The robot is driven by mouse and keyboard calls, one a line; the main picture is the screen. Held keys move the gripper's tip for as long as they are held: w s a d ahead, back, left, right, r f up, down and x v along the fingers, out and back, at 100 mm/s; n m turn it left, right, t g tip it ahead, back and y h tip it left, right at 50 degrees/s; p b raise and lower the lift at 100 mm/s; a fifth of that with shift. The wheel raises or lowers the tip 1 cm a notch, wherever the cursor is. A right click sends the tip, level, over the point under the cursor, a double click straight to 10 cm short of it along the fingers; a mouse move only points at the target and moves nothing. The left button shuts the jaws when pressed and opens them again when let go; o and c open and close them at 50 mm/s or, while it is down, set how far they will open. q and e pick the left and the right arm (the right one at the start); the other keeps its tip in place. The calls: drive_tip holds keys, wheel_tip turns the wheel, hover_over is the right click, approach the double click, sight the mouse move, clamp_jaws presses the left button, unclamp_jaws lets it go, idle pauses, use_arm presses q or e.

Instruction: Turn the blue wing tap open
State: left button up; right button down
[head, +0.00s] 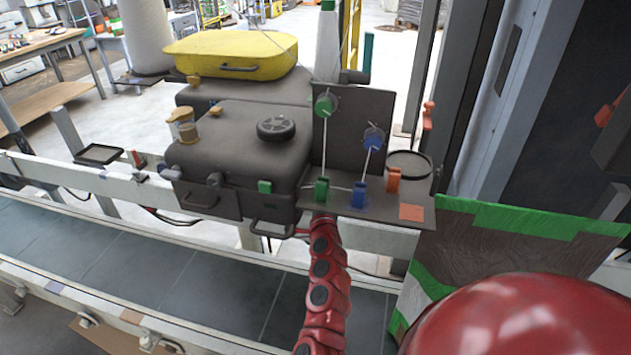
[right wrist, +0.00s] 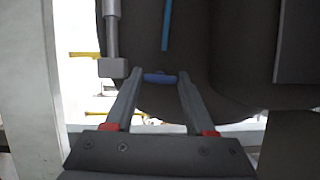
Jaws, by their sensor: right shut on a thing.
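A small blue wing tap (right wrist: 160,78) shows in the right wrist view, set against a dark rounded body. My right gripper (right wrist: 160,74) has its two fingertips on either side of it, shut on it. In the head view my red arm reaches up from the bottom to the underside of a dark shelf plate (head: 385,207), which hides the gripper and the held tap. On that plate stands a blue block-like part (head: 359,195), with a blue round part (head: 373,137) on the upright panel behind it. The tap's angle is hard to read. My left gripper is not in view.
Green (head: 322,190) and orange (head: 393,180) parts stand on the plate beside the blue one. Dark machine housing (head: 240,140) lies left, with a yellow lid (head: 230,55) behind. A conveyor (head: 130,255) runs below. A green-edged board (head: 530,220) stands right.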

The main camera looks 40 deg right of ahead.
drive_tip(key=shift+n+p, duration=0.4)
drive_tip(key=shift+p, duration=0.1)
drive_tip(key=shift+c, duration=1.2)
unclamp_jaws()
drive_tip(key=b+v, duration=0.2)
drive_tip(key=v, duration=1.5)
drive_tip(key=shift+s+r, duration=0.2)
drive_tip(key=shift+r, duration=0.1)
